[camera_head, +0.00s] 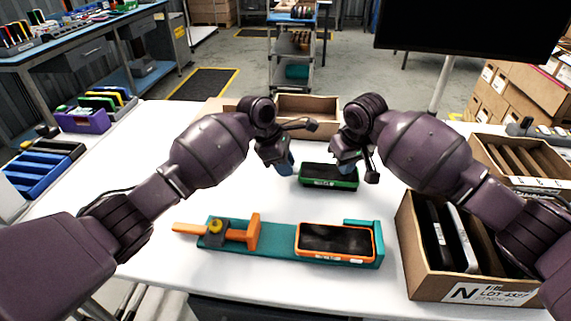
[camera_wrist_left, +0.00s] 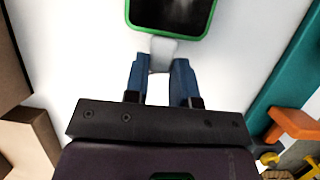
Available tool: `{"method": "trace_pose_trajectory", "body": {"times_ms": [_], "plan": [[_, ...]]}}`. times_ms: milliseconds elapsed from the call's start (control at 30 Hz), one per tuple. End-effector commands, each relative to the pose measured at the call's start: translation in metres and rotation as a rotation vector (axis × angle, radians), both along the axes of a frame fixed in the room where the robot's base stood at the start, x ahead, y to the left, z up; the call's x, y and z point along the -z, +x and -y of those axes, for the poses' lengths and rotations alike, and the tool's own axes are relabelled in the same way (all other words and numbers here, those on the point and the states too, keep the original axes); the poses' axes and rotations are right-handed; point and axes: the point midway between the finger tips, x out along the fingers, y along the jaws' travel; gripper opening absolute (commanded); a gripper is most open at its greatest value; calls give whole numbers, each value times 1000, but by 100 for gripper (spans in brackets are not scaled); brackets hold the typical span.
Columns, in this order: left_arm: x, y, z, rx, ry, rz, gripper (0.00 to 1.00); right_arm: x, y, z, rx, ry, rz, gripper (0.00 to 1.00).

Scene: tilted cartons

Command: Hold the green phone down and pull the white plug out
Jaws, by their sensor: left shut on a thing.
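The green phone (camera_head: 328,183) has a dark screen and lies flat on the white table, in front of the brown bin. It also shows at the top of the left wrist view (camera_wrist_left: 172,12). The white plug (camera_wrist_left: 163,48) sits at the phone's near edge there, with no clear gap between them. My left gripper (camera_wrist_left: 163,72) is shut on the plug, one blue finger on each side. In the head view my left gripper (camera_head: 285,163) is at the phone's left end. My right gripper (camera_head: 348,164) is over its right end; its fingertips are hard to make out, as is any contact.
A teal fixture (camera_head: 282,238) with an orange-framed phone (camera_head: 335,241) and an orange clamp (camera_head: 245,234) lies in front. A carton of dark slabs (camera_head: 423,269) stands right. A brown bin (camera_head: 308,107) is behind. White table between is clear.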

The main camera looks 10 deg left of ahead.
Motion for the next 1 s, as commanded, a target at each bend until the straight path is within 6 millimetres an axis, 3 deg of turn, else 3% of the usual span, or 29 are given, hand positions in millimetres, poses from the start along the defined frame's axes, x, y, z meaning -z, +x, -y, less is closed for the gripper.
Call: {"method": "trace_pose_trajectory", "body": {"times_ms": [1000], "plan": [[1,0,-9,-1,0,-1,2,9,-1,0,0,-1,-5,0]]}}
